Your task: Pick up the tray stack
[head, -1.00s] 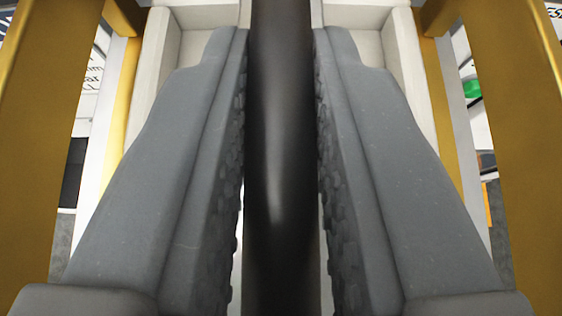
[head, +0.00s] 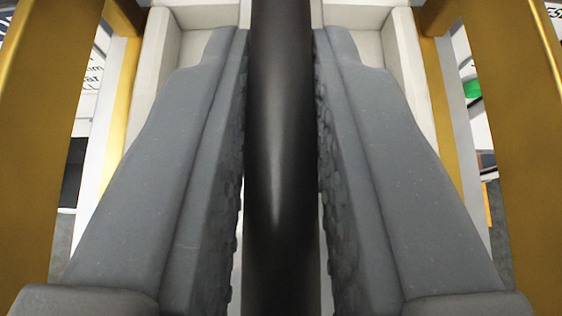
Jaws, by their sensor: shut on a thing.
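My gripper (head: 281,40) has two thick grey fingers with knobbly inner pads, reaching from the lower corners toward the top middle. It is shut on a smooth black bar (head: 281,170) that runs lengthwise between the fingers from the top edge to the bottom edge. White tray walls (head: 410,70), probably part of the tray stack, stand behind and around the fingertips, with an inner corner on each side. The fingers and bar hide most of the tray's inside, so I cannot tell how many trays there are.
Gold uprights stand close on the left (head: 45,150) and right (head: 520,150). Beyond them are narrow glimpses of white surfaces with dark lettering, a green item (head: 472,89) and grey floor. Little free room shows at either side.

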